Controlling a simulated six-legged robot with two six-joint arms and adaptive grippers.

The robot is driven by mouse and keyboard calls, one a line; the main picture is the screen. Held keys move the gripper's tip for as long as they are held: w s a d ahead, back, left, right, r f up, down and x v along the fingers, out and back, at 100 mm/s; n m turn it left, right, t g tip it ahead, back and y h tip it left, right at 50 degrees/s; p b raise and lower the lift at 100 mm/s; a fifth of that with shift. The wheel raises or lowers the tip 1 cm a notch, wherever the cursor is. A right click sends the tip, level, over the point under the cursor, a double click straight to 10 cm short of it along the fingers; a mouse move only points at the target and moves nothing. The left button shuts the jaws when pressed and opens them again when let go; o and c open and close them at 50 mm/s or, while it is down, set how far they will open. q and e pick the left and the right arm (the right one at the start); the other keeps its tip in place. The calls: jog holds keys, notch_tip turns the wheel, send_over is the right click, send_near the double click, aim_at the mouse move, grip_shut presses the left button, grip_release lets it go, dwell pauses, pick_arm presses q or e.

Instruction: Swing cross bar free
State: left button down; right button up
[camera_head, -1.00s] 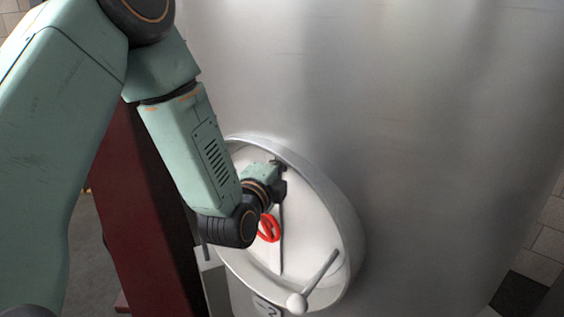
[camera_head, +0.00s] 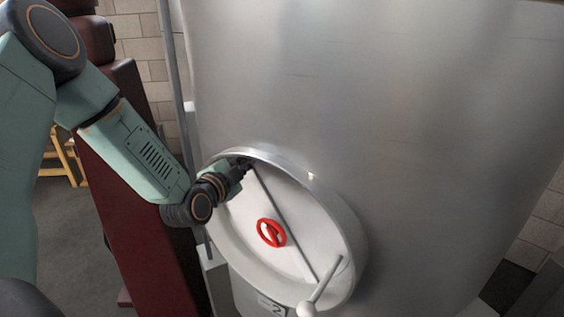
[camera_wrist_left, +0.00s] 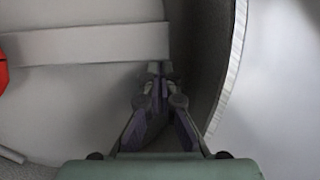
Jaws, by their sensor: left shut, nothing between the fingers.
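The cross bar (camera_head: 295,252) lies across the white round door (camera_head: 240,232) of the steel tank. In the head view it slants from upper left to lower right, with a red handwheel (camera_head: 271,233) at its middle. My left gripper (camera_head: 246,163) is at the bar's upper end, inside the door's raised rim. In the left wrist view the bar (camera_wrist_left: 90,44) comes in from the left and ends just beyond my fingertips (camera_wrist_left: 160,70). The fingers are shut with nothing between them; whether they touch the bar is unclear. My right gripper is in neither view.
The metal rim (camera_head: 352,225) stands up around the door, close to the right of my fingers in the wrist view (camera_wrist_left: 228,70). A lever with a pale ball knob (camera_head: 306,309) sticks out at the lower right. A dark red upright structure (camera_head: 140,215) stands left of the tank.

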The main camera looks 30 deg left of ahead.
pick_arm(q)
jog(key=a+f+n, duration=0.2)
jog(key=a+f, duration=0.2)
jog(key=a, duration=0.1)
jog(key=shift+w+a+f+n+g+h, duration=0.15)
jog(key=shift+w+a+n+g+h, duration=0.15)
jog(key=shift+w, duration=0.1)
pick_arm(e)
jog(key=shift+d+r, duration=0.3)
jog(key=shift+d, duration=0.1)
pick_arm(q)
jog(key=shift+s+a+f, duration=0.1)
